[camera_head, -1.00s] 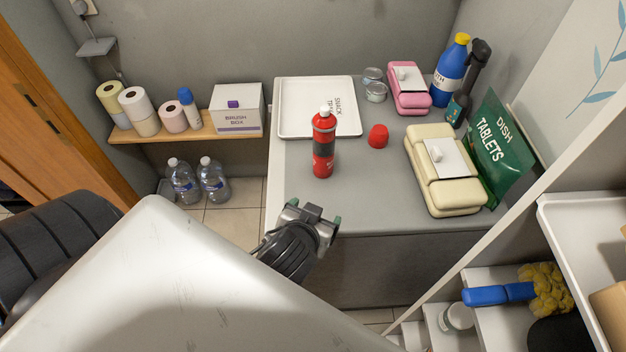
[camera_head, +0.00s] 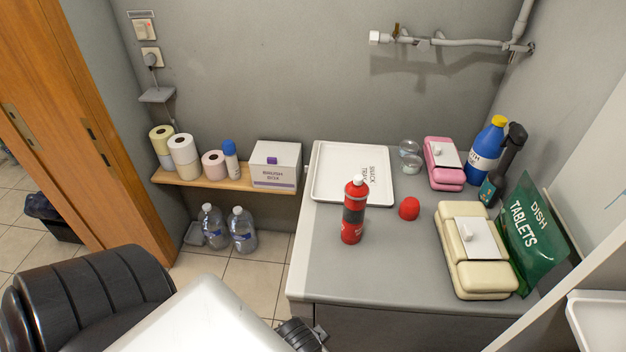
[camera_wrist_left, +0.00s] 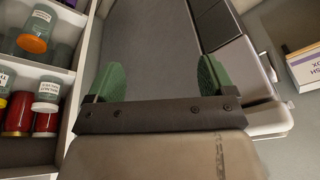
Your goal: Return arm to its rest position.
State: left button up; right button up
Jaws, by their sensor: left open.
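My left gripper (camera_wrist_left: 158,78) is open and empty in the left wrist view, its two green fingertips spread wide apart. In the head view only a dark ribbed part of my left arm (camera_head: 298,336) shows at the bottom edge, in front of the grey counter (camera_head: 330,275); the fingers are out of sight there. My right gripper is not in view. A red bottle with a white cap (camera_head: 354,212) stands upright on the counter, apart from my arm.
On the counter are a white tray (camera_head: 330,193), red cap (camera_head: 409,208), cream case (camera_head: 462,265), pink case (camera_head: 442,172), blue bottle (camera_head: 487,150) and green pouch (camera_head: 533,235). A brush box (camera_head: 275,165) sits on the wooden shelf. Shelved jars (camera_wrist_left: 45,107) flank my left gripper.

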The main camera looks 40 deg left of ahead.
pick_arm(q)
jog(key=shift+s+f, duration=0.25)
jog(key=shift+f, duration=0.35)
jog(key=shift+f, duration=0.1)
jog(key=s+f+g, duration=0.1)
jog(key=s+f, duration=0.2)
jog(key=f, duration=0.5)
jog(key=s+f+g, duration=0.1)
jog(key=s+f, duration=0.3)
jog(key=f, duration=0.4)
jog(key=s+a+f, duration=0.3)
jog(key=s+f, duration=0.7)
jog(key=s, duration=0.3)
jog(key=shift+a+f+m+g, duration=0.15)
jog(key=shift+a+m+g, duration=0.15)
jog(key=shift+g, duration=0.1)
jog(key=shift+c, duration=0.5)
